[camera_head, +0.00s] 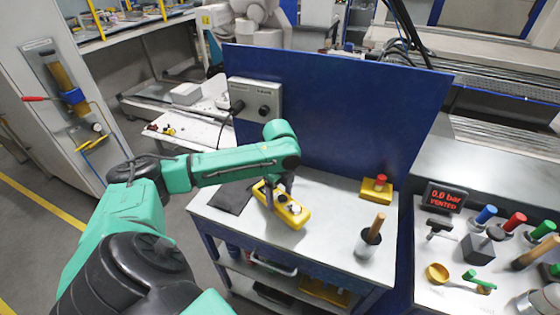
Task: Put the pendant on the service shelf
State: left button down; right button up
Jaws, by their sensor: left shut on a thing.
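The yellow pendant (292,218), an elongated box with dark and light controls on top, is at the left front part of the grey table top (325,212). My left gripper (276,195) is shut on the pendant from above, near its far end. The arm hides part of that end, and I cannot tell whether the pendant touches the table. A lower shelf (240,284) under the table holds a few items; no label shows which surface is the service shelf. My right gripper is not in view.
A dark mat (233,198) lies left of the pendant. A yellow red-button box (376,194) and a metal cup (367,246) with a wooden handle stand to the right. A blue panel (340,115) closes the back. The right bench (435,290) is crowded with knobs and tools.

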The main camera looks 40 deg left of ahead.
aim_at(279, 206)
pick_arm(q)
jog(key=f, duration=0.3)
jog(key=shift+s+f, duration=0.3)
jog(key=shift+f, duration=0.1)
jog(key=shift+w+f, duration=0.1)
jog(key=shift+f, duration=0.05)
grip_release()
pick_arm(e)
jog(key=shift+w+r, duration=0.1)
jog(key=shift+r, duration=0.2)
pick_arm(q)
notch_tip(279, 206, up, 12)
jog(key=shift+d+r+b, duration=0.1)
jog(key=shift+b, duration=0.75)
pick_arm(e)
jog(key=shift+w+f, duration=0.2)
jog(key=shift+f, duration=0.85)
